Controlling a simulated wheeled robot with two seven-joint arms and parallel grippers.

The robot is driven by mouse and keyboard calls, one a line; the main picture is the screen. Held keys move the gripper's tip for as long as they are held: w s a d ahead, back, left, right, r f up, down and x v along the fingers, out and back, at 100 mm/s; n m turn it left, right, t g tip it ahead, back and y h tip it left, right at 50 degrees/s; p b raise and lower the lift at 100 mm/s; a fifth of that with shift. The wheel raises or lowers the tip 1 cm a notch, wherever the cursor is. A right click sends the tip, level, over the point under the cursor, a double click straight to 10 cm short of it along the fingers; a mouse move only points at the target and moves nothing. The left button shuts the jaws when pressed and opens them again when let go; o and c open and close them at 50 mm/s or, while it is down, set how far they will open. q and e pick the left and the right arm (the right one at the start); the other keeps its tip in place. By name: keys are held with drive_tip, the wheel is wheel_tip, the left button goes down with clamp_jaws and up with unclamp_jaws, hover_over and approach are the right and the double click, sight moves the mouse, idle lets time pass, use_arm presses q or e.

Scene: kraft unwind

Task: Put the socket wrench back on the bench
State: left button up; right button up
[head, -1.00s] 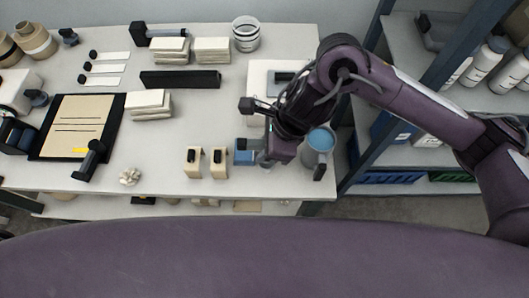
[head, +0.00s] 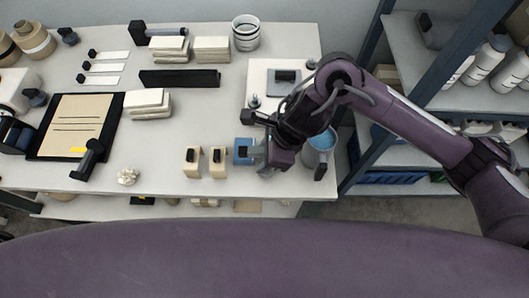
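My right gripper (head: 262,146) is over the front right part of the bench (head: 185,115), beside a small blue block (head: 241,152). It is seen from above, and my wrist hides much of its fingers. I cannot tell whether it is open or shut, or whether it holds anything. I cannot make out a socket wrench for certain. A dark-handled tool (head: 90,158) lies at the front left, across the edge of a black-framed board. My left gripper is not in view.
A grey-blue mug (head: 319,150) stands right beside my wrist, near the bench's right edge. Two cream blocks (head: 217,162) stand left of the blue block. A white plate (head: 259,78) lies behind my gripper. Shelves (head: 465,95) rise at the right.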

drive_tip(key=shift+r+p, duration=0.25)
drive_tip(key=shift+p, duration=0.1)
drive_tip(key=shift+w+d+r, duration=0.1)
drive_tip(key=shift+d+r, duration=0.05)
drive_tip(key=shift+r, duration=0.15)
drive_tip(key=b+v, duration=0.1)
drive_tip(key=v, duration=1)
drive_tip(key=shift+r, duration=0.1)
drive_tip(key=shift+s, duration=0.2)
